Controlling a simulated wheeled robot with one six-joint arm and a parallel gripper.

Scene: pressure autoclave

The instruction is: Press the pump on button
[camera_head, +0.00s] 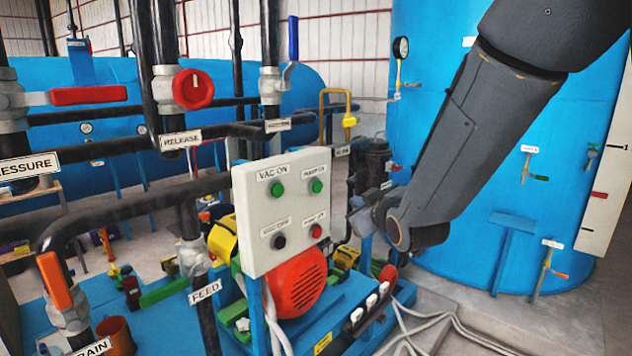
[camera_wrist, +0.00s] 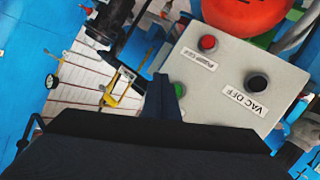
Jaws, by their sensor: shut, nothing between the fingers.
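The pump on button (camera_head: 316,186) is green, at the upper right of a pale control panel (camera_head: 252,205); its label is partly legible. In the wrist view the panel appears turned over, and a green button (camera_wrist: 179,89), apparently the pump on one, shows just beside my fingertips. My gripper (camera_head: 354,204) is shut and empty, to the right of the panel in the head view. In the wrist view my gripper (camera_wrist: 161,82) overlaps the panel's edge beside that button. I cannot tell the depth gap. The vac on button is hidden there.
The panel also has a green vac on button (camera_head: 278,189), a black vac off button (camera_head: 279,241) and a red pump off button (camera_head: 316,231). A red motor (camera_head: 297,283) is below the panel. Black pipes (camera_head: 190,215) run left of it. A large blue tank (camera_head: 480,215) stands right.

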